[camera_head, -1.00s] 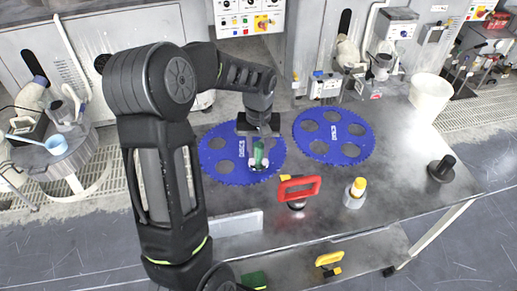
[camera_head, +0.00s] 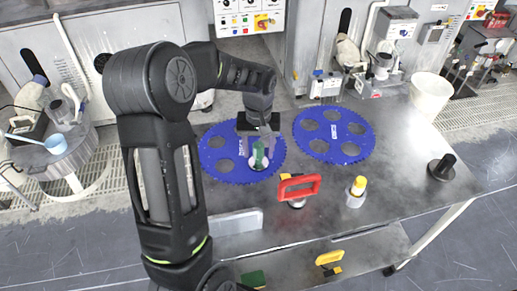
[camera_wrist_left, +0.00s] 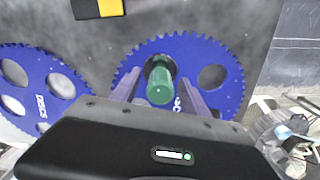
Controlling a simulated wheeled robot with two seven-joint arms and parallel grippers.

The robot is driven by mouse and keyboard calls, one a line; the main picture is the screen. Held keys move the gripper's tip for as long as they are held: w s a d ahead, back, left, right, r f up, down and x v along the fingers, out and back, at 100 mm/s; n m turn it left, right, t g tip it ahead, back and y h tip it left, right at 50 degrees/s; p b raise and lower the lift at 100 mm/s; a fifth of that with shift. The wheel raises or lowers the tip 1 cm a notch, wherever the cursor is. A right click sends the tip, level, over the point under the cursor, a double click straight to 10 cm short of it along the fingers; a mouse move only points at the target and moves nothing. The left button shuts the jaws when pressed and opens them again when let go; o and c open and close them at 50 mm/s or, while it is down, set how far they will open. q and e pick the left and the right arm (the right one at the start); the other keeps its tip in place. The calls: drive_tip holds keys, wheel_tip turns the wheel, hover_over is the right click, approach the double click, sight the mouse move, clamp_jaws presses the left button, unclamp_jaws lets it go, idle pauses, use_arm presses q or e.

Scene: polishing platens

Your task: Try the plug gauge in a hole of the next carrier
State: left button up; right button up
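The plug gauge (camera_head: 258,156) has a green handle and stands upright at the front hole of the left blue carrier (camera_head: 216,164). How deep it sits is hard to tell. In the left wrist view the gauge (camera_wrist_left: 160,84) points at the camera, with the dark hole around it. My left gripper (camera_head: 264,141) is over this carrier, just above the gauge. In the left wrist view its fingers (camera_wrist_left: 160,92) are apart on either side of the handle, with gaps showing. The right blue carrier (camera_head: 334,136) lies flat and empty beside it. My right gripper is out of view.
A red-handled tool (camera_head: 299,187), a yellow-topped cylinder (camera_head: 357,190) and a black knob-like piece (camera_head: 442,168) stand on the grey table (camera_head: 400,205). A white bucket (camera_head: 430,93) is at the back right. The table's front middle right is clear.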

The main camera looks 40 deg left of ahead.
use_arm(q)
drive_tip(key=shift+f, duration=0.1)
wheel_tip(320, 180, up, 8)
drive_tip(key=shift+b, duration=0.45)
idle(0.7)
